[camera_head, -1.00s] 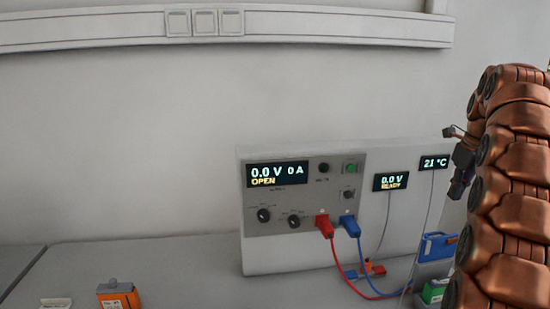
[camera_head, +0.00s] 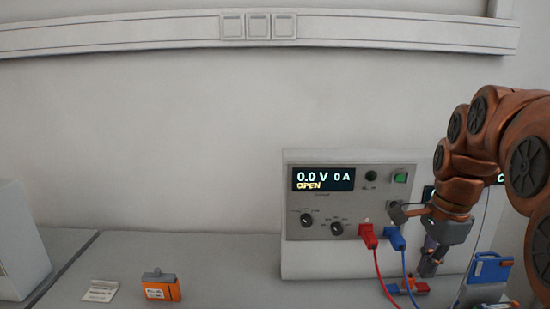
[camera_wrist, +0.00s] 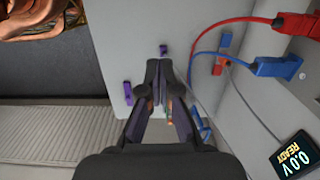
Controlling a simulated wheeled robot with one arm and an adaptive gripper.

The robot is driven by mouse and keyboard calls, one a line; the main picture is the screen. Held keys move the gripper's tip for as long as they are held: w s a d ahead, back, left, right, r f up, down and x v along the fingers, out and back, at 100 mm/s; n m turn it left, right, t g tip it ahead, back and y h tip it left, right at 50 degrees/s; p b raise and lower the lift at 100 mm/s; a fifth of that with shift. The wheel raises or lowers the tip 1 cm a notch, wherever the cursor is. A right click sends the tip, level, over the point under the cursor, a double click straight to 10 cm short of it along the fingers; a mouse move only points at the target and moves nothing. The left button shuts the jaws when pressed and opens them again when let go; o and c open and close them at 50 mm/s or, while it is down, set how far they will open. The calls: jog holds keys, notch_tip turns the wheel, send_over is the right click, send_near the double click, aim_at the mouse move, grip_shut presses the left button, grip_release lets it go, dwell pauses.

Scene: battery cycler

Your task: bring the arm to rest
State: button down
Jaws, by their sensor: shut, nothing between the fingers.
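My arm, copper coloured, comes in from the right in the head view and bends down in front of the cycler panel's right side. My gripper (camera_head: 430,266) hangs at its end, pointing down, close to the red and blue plugs and apart from the bench top as far as I can tell. In the wrist view my gripper (camera_wrist: 164,78) has its dark fingers drawn together, with nothing held. The power unit (camera_head: 350,200) reads 0.0 V, 0 A and OPEN. My arm covers much of the small displays beside it.
A red plug (camera_head: 368,236) and a blue plug (camera_head: 395,238) sit in the unit, their cables looping down near my gripper. A blue item (camera_head: 492,268) stands at the right. The bench between is clear.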

jog(key=s+a+f+n, duration=0.3)
jog(key=s+f+n, duration=0.1)
jog(key=s+n, duration=0.2)
jog(key=s+a+f+n+g, duration=0.1)
jog(key=s+a+f+n, duration=0.3)
jog(key=s, duration=0.5)
jog(key=s+a+f+n+g, duration=0.1)
jog(key=s+a+f+n, duration=0.3)
jog(key=s+n, duration=0.3)
jog(key=shift+s+a+f+n+h, duration=0.2)
jog(key=shift+s+f+n+h, duration=0.15)
jog(key=shift+s+f, duration=0.4)
jog(key=shift+w, duration=0.1)
